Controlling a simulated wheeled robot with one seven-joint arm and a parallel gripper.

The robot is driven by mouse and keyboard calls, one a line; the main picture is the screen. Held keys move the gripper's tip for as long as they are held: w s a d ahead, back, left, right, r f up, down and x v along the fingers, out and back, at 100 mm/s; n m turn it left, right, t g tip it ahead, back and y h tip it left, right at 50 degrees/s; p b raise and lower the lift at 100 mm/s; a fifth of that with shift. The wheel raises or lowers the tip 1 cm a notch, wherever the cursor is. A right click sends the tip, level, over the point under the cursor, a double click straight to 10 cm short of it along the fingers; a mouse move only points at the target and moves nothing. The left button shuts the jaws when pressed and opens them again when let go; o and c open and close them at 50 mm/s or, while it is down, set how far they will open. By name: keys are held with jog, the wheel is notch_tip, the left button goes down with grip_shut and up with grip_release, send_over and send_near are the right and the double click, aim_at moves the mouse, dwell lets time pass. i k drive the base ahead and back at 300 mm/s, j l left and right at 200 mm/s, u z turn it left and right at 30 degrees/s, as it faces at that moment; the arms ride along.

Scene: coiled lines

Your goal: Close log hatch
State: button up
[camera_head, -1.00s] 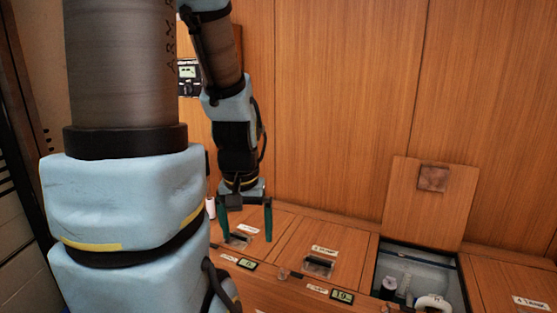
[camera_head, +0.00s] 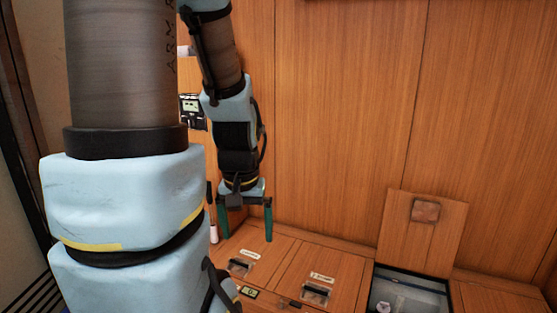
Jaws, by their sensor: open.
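An open wooden hatch lid (camera_head: 424,234) stands upright at the right, with a small brown square patch on its inner face. I cannot read a label that names the log hatch. My gripper (camera_head: 245,236) points down, open and empty, with its teal fingers apart. It is left of the raised lid and well apart from it, above or in front of the closed hatches.
Two closed hatches with recessed handles, a left one (camera_head: 240,266) and a middle one (camera_head: 316,291), lie between my gripper and the open compartment. A small display (camera_head: 250,291) sits at the front. Wood panelling (camera_head: 350,110) rises behind. My arm covers the left side.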

aim_at(422, 233)
jog(key=l+u, duration=0.2)
jog(key=l, duration=0.45)
jog(key=k+l+u, duration=0.2)
jog(key=l, duration=0.45)
jog(key=l+u, duration=0.2)
jog(key=l, duration=0.45)
